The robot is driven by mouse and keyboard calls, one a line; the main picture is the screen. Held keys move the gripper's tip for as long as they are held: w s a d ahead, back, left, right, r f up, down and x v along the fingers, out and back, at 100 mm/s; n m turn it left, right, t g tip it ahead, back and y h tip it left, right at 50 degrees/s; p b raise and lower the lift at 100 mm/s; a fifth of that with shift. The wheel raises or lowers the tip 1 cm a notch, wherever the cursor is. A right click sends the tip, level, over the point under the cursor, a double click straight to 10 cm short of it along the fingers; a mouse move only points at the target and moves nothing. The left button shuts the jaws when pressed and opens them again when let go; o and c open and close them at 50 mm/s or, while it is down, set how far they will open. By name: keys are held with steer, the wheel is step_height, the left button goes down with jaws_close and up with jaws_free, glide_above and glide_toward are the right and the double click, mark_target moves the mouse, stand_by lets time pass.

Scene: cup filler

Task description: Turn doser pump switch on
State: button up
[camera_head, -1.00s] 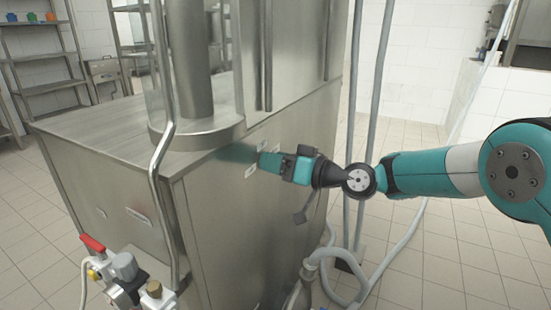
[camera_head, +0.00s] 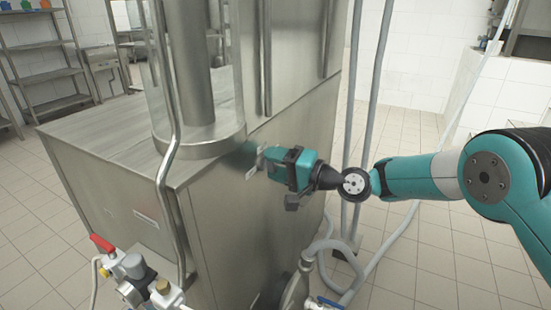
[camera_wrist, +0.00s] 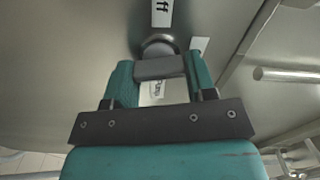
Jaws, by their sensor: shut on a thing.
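The doser pump switch (camera_wrist: 160,67) is a grey bar-shaped knob on a round base, on the steel side panel of the machine. In the wrist view its bar lies crosswise between my two teal fingers. My gripper (camera_head: 263,160) reaches the panel from the right, and it also shows in the wrist view (camera_wrist: 159,76), shut on the knob. A white label ending in "ff" (camera_wrist: 162,13) is above the knob. Another label (camera_wrist: 156,90), reading something like "pump", shows between the fingers. In the head view the knob is hidden by my gripper.
The steel machine (camera_head: 105,190) fills the left and middle. A vertical pipe (camera_head: 169,170) and a red-handled valve (camera_head: 102,243) stand at its front left corner. Grey hoses (camera_head: 352,100) hang behind my wrist. The tiled floor (camera_head: 440,265) on the right is open.

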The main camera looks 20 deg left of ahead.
steer(key=shift+w+m+p, duration=0.1)
steer(key=shift+m+p, duration=0.35)
steer(key=shift+m, duration=1.05)
steer(key=o, duration=0.9)
steer(key=shift+o, duration=0.2)
steer(key=s+d, duration=0.1)
steer(key=d, duration=1.6)
steer(key=shift+s+d+b, duration=0.2)
steer(key=shift+s+b, duration=0.05)
steer(key=shift+b, duration=0.05)
